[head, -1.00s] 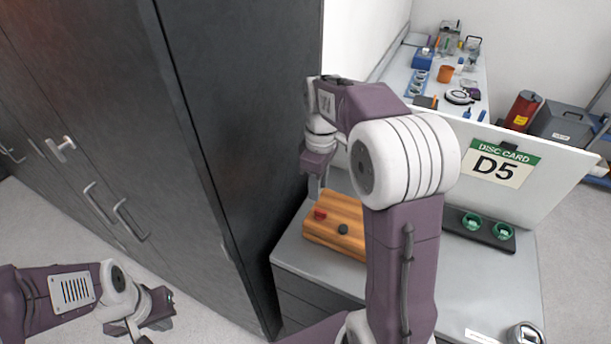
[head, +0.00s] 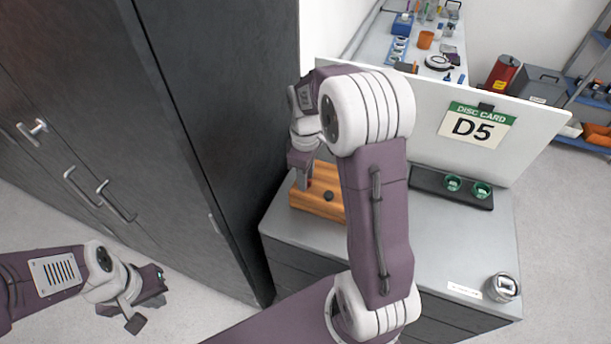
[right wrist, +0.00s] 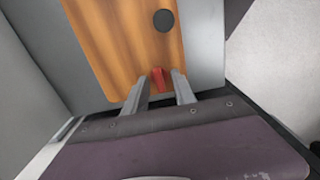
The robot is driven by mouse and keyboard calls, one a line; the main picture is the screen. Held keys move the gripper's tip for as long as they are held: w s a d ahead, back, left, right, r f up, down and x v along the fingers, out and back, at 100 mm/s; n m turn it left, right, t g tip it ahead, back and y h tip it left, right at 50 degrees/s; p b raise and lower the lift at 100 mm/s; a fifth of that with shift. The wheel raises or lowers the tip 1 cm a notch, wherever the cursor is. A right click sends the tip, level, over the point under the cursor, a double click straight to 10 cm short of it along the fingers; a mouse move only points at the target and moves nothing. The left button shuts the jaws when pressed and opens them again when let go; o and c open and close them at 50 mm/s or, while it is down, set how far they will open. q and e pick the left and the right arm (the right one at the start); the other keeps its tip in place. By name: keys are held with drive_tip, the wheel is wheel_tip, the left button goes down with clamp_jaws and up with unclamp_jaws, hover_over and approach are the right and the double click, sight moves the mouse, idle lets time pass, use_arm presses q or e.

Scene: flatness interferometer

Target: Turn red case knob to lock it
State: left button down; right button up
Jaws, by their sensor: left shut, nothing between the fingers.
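The wooden case (head: 316,204) lies on the grey cabinet top, partly hidden behind my right arm. Its red knob (right wrist: 158,79) shows in the right wrist view near the case's edge, and a round black knob (right wrist: 163,20) sits farther along the same face. My right gripper (right wrist: 159,88) is open, one finger on each side of the red knob; I cannot tell whether they touch it. In the head view the right gripper (head: 304,182) is over the case, its fingertips largely hidden. My left gripper (head: 141,312) is shut and empty at the lower left, far from the case.
A tall dark cabinet (head: 215,130) stands close left of the case. A white panel with a D5 disc card (head: 477,127) rises behind the worktop. A black tray (head: 425,181) with green cups and a round metal item (head: 502,287) lie right of my arm.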

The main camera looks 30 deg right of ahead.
clamp_jaws()
drive_tip(key=m+p, duration=0.1)
drive_tip(key=m, duration=0.2)
drive_tip(key=shift+r+p, duration=0.15)
drive_tip(key=shift+p, duration=0.25)
drive_tip(key=m+p, duration=0.1)
drive_tip(key=m, duration=0.2)
drive_tip(key=shift+m+p, duration=0.3)
drive_tip(key=shift+p, duration=0.1)
drive_tip(key=m+p, duration=0.2)
drive_tip(key=m, duration=0.3)
drive_tip(key=m+p, duration=0.1)
drive_tip(key=m, duration=0.4)
drive_tip(key=shift+w+m+p, duration=0.1)
drive_tip(key=shift+m+p, duration=0.3)
